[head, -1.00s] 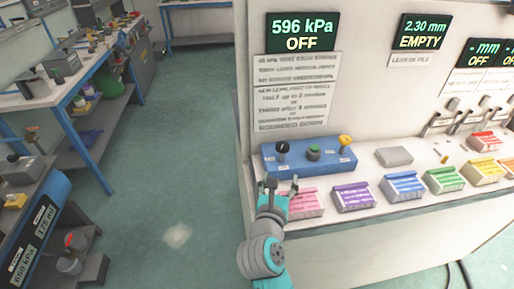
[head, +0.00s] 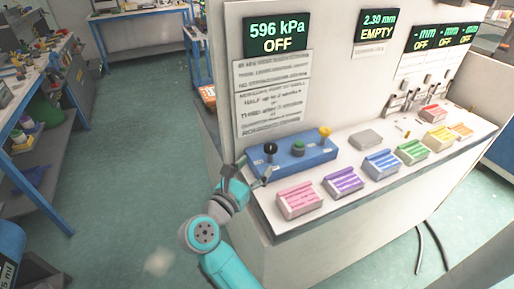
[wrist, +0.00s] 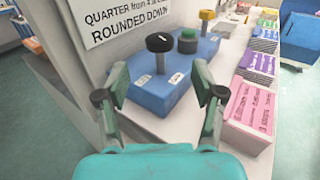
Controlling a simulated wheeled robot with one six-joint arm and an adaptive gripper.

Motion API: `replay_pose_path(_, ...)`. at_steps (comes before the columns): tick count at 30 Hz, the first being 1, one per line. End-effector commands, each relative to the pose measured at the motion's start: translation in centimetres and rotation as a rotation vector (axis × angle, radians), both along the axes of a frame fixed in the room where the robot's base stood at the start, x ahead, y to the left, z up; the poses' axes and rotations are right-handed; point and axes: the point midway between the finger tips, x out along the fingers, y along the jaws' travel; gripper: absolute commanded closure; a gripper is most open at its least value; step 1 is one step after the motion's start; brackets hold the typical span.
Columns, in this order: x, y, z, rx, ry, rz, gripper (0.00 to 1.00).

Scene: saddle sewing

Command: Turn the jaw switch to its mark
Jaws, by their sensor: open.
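A blue control box (head: 290,163) sits on the white bench at its left end. It carries a black-topped knob (head: 270,148), a green button (head: 298,146) and a yellow knob (head: 324,132). The small labels are unreadable, so I cannot tell which control is the jaw switch. My gripper (head: 253,168) is open and empty at the box's near left edge. In the wrist view, the black knob (wrist: 159,42) stands upright beyond and between my spread fingers (wrist: 161,95), apart from them. The green button (wrist: 187,41) is behind it, to the right.
A pink block (head: 299,201) and a purple block (head: 343,181) lie right of my gripper, with more coloured blocks farther along. A grey block (head: 366,138) lies behind them. The display (head: 277,37) reads 596 kPa OFF. The wall panel stands close behind the box.

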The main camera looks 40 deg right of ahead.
Motion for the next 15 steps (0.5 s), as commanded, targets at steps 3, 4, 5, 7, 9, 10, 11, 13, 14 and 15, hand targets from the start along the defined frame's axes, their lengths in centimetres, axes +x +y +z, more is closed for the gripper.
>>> replay_pose_path(3,0.5,-1.9,0.0,0.000,0.000,-0.004,0.32)
replay_pose_path(4,0.7,-2.4,0.0,0.000,0.000,-0.003,0.32)
replay_pose_path(5,1.0,-2.9,0.0,0.000,-0.001,-0.002,0.32)
replay_pose_path(7,1.3,-4.1,0.0,0.000,0.000,-0.002,0.32)
replay_pose_path(9,1.8,-5.3,0.0,0.001,0.000,-0.001,0.32)
replay_pose_path(10,1.9,-5.7,0.0,0.001,0.000,-0.001,0.32)
replay_pose_path(11,2.1,-6.2,0.0,0.000,0.000,0.000,0.32)
replay_pose_path(13,2.4,-7.1,0.0,0.001,-0.001,0.000,0.32)
replay_pose_path(14,2.6,-7.4,0.1,0.000,-0.001,0.002,0.32)
replay_pose_path(15,2.7,-7.8,0.1,0.000,0.000,0.002,0.32)
